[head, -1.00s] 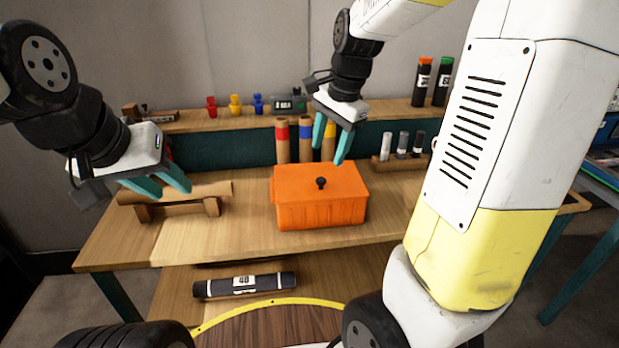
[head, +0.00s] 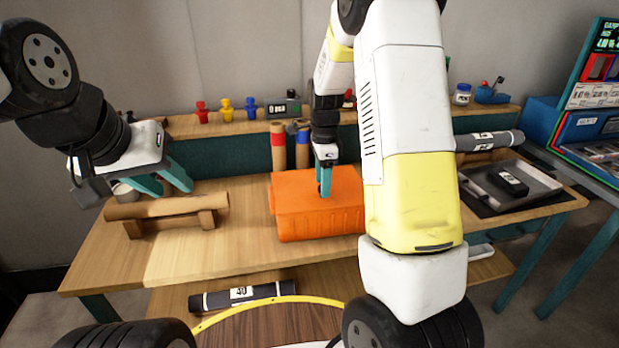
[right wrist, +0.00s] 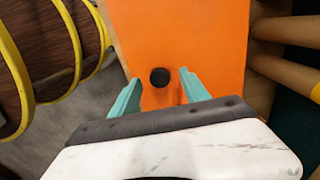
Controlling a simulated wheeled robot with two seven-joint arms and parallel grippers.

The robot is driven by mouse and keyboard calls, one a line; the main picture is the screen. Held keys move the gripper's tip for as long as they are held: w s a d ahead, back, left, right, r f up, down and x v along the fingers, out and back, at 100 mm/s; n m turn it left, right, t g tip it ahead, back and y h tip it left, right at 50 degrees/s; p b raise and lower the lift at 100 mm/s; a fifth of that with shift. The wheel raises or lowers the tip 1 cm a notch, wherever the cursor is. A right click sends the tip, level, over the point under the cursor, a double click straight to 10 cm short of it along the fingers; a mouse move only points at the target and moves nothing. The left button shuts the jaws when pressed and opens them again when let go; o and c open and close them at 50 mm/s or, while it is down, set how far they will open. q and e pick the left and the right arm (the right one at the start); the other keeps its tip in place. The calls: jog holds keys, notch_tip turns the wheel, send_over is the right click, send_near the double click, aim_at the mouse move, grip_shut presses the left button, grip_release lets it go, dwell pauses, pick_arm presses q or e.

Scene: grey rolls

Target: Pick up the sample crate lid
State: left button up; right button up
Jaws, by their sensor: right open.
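The orange sample crate stands on the wooden bench, its ribbed front wall (head: 318,224) facing me. Its flat orange lid (head: 293,189) is on top. In the right wrist view the lid (right wrist: 190,45) fills the middle, with its round black knob (right wrist: 160,77). My right gripper (head: 325,188) is over the lid, pointing down, and hides the knob in the head view. In the right wrist view its open teal fingers (right wrist: 158,88) stand on either side of the knob, apart from it. My left gripper (head: 172,184) is above the left bench; its fingers are apart and empty.
A brown roll (head: 165,205) lies on a wooden cradle left of the crate. Upright rolls (head: 279,147) stand behind the crate. A grey tray (head: 535,185) is at the right. A dark roll (head: 241,296) lies on the lower shelf. Bench between cradle and crate is clear.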

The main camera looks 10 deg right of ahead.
jog(key=shift+f, duration=0.5)
jog(key=shift+c, duration=0.2)
grip_shut()
dwell(0.9)
